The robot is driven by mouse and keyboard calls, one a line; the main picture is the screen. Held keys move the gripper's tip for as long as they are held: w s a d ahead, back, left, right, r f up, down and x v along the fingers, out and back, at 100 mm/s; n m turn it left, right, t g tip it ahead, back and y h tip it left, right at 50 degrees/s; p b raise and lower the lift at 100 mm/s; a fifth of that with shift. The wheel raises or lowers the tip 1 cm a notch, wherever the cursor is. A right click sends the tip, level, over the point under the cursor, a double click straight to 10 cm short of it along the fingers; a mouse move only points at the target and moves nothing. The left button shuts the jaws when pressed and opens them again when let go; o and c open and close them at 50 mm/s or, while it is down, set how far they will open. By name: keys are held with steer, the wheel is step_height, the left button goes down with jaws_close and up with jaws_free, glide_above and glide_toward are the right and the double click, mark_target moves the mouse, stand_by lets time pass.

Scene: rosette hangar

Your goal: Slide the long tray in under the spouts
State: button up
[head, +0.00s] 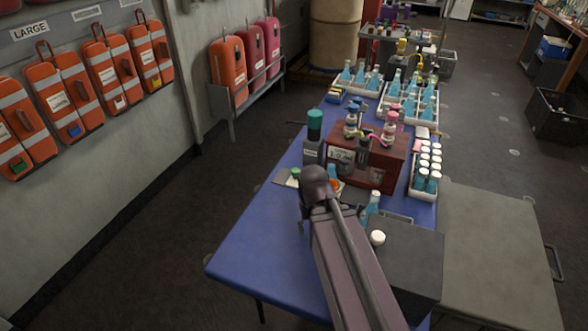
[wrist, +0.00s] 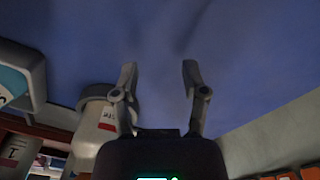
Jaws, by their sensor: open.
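A red-brown dispensing machine (head: 386,156) stands on the blue table, with pink-and-white and blue-and-white bottles on top. My arm hides much of its front, and I cannot make out the spouts. A low flat piece, perhaps the long tray, shows in front of the machine, with a pale left end (head: 281,178) and a metal handle at its right. Most of it is hidden by my arm and bottles. My gripper (wrist: 159,72) is open and empty over the blue table top. In the head view it hangs in front of the machine, mostly hidden by my wrist.
A teal-capped grey bottle (head: 313,136) stands left of the machine. A narrow white tray (head: 412,192) of white-capped bottles stands right. A dark box (head: 412,262) is at the table's right front. The front-left blue table top (head: 258,250) is clear.

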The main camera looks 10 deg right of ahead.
steer(key=o, duration=0.3)
step_height(320, 180, up, 10)
steer(key=w+p, duration=0.3)
steer(key=p, duration=0.7)
step_height(320, 180, up, 5)
steer(key=n+p, duration=0.5)
steer(key=n, duration=0.4)
glide_above(295, 169)
steer(key=shift+s+a, duration=0.2)
steer(key=shift+s, duration=0.05)
steer(key=shift+f, duration=0.15)
step_height(295, 169, down, 14)
steer(key=b, duration=1.4)
steer(key=shift+w+d+r, duration=0.15)
steer(key=shift+r, duration=0.05)
